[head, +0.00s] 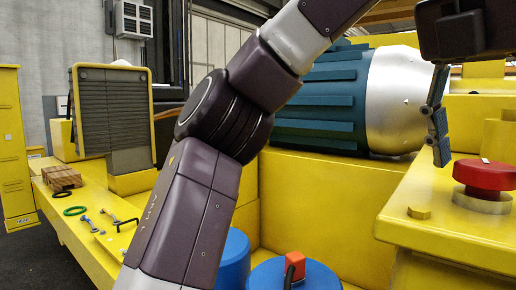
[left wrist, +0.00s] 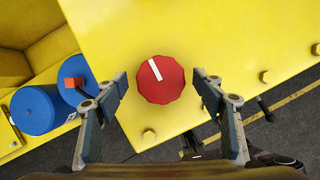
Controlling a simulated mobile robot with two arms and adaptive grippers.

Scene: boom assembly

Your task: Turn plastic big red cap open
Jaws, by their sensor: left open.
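The big red cap (head: 487,175) sits on a silver round neck (head: 482,201) on a yellow raised surface at the right of the head view. In the left wrist view the red cap (left wrist: 160,82) shows from above, with a white stripe on its upper middle. My left gripper (head: 439,115) hangs up and to the left of the cap in the head view, pointing down. In the left wrist view its two open fingers (left wrist: 163,86) stand on either side of the cap, with a gap on both sides. Nothing is between them in their grasp. My right gripper is not in view.
A blue drum (head: 315,277) with a small red block (head: 294,266) stands below, left of the yellow surface. Yellow bolt heads (head: 418,212) stick up near the cap. A large silver and teal cylinder (head: 395,100) lies behind. Small tools and rings lie on the left yellow ledge.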

